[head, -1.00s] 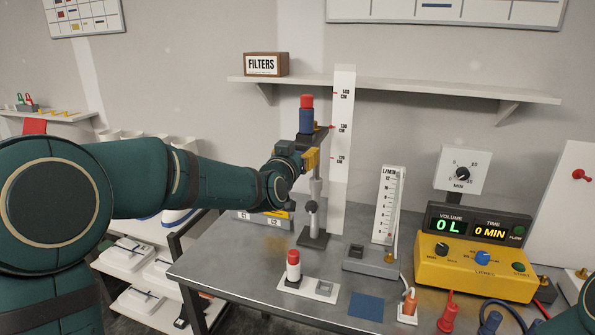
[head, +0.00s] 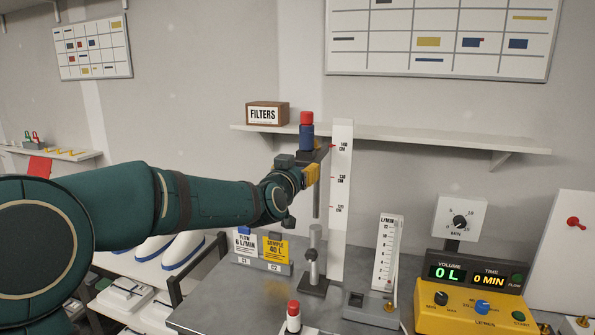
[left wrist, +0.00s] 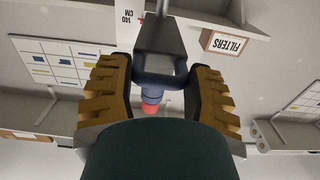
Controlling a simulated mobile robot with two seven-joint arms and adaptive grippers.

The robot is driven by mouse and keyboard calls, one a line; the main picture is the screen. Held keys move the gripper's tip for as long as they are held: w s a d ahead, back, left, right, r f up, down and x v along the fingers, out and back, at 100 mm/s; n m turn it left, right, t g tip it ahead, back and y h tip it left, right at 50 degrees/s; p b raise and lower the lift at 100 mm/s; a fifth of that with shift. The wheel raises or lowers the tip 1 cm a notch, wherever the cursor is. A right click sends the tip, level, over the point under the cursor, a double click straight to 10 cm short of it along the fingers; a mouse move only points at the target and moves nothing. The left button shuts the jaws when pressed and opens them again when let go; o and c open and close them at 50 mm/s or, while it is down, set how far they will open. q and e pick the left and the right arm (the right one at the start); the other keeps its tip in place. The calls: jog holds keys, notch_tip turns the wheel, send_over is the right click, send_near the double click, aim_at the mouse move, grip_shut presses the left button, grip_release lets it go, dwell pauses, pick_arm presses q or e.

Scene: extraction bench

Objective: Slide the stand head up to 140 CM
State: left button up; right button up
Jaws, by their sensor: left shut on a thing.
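The stand head (head: 322,153) is a dark arm at the top of a grey pole (head: 317,200) rising from the stand base (head: 313,284). A blue and red cylinder (head: 306,133) stands upright on it. My left gripper (head: 312,174) is shut on the stand head from the left. In the left wrist view its yellow fingers flank the grey head (left wrist: 160,72), with the cylinder (left wrist: 151,99) beyond. My right gripper is not in view.
A wall shelf (head: 430,139) with a FILTERS box (head: 267,113) is behind the scale, near the head's height. A flow meter (head: 387,255), a yellow pump unit (head: 470,308) and a red-topped cylinder (head: 293,316) stand on the bench. Two labelled cards (head: 260,247) stand behind my left arm.

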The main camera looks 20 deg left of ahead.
pick_arm(q)
jog(key=o, duration=1.3)
jog(key=shift+r, duration=0.1)
jog(key=shift+o, duration=0.2)
jog(key=s, duration=1.2)
jog(key=shift+a, duration=0.25)
jog(key=d+f+g+h+b, duration=0.1)
jog(key=d+f+g, duration=0.25)
jog(key=f, duration=1.25)
jog(key=d+f+g+b, duration=0.15)
jog(key=f+g, duration=0.25)
jog(key=f, duration=1.1)
jog(key=s+d+f+n+g+h+b, duration=0.1)
jog(key=s+f+g, duration=0.3)
jog(key=s+f, duration=0.6)
jog(key=s+d+f+n+g+h+b, duration=0.1)
jog(key=s+d+f+g, duration=0.3)
jog(key=s+f, duration=0.7)
notch_tip(320, 180, down, 6)
jog(key=shift+d+f, duration=0.15)
jog(key=shift+f, duration=0.05)
